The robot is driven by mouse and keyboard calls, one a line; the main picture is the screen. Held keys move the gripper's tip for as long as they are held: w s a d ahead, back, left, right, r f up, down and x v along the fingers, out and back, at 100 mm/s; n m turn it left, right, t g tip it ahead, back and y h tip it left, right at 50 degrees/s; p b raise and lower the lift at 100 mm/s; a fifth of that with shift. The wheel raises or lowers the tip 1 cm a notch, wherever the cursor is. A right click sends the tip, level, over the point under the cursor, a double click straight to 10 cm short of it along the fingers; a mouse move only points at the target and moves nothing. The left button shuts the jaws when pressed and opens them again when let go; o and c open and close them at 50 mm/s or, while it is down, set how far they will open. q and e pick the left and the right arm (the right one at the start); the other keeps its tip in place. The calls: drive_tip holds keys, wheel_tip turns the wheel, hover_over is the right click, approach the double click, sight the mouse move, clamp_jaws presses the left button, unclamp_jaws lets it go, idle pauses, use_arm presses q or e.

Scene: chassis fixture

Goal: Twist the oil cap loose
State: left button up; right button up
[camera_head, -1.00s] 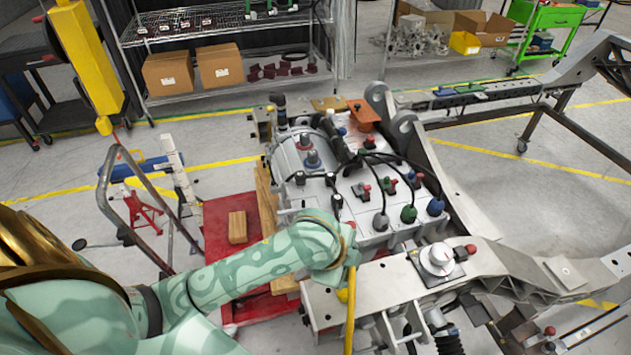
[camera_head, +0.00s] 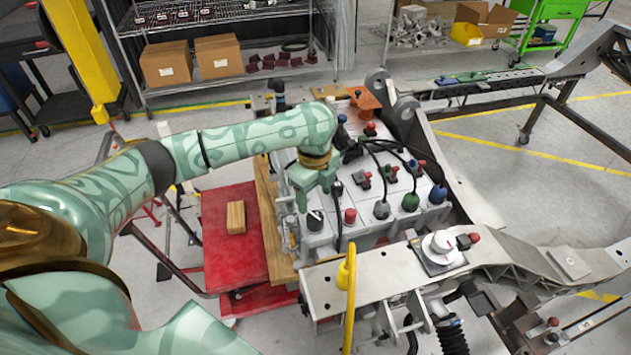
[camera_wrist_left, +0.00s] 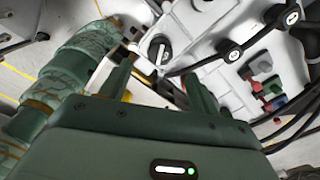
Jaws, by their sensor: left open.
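A round black cap with a pale bar across its top, likely the oil cap (camera_head: 315,220), sits on the near left part of the white-grey machine block (camera_head: 347,236). In the left wrist view the cap (camera_wrist_left: 159,50) shows just beyond and between my fingertips. My left gripper (camera_head: 312,200) is open and empty, pointing down just above the cap. Its two fingers (camera_wrist_left: 160,78) are apart in the wrist view, and I see no contact with the cap. The gripper and forearm hide the block's left part in the head view. My right gripper is not in view.
A red cap (camera_head: 350,216) stands close right of the black cap. Black cables with grey, green and blue plugs (camera_head: 410,201) lie further right. A yellow hose (camera_head: 346,280) rises in front at the metal frame (camera_head: 378,278). A wood block (camera_head: 236,217) lies on a red platform.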

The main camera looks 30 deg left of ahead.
sight(315, 216)
use_arm(q)
wheel_tip(315, 216, down, 9)
drive_tip(key=b, duration=0.2)
drive_tip(key=shift+r+b, duration=0.15)
drive_tip(key=shift+b, duration=0.25)
drive_tip(key=c, duration=1.1)
drive_tip(key=shift+r+n+p, duration=0.2)
drive_tip(key=shift+n+p, duration=0.3)
drive_tip(key=shift+p, duration=0.5)
drive_tip(key=shift+c, duration=0.2)
drive_tip(key=n+p, duration=0.2)
drive_tip(key=p, duration=0.1)
drive_tip(key=shift+f+n, duration=0.2)
drive_tip(key=shift+n, duration=0.3)
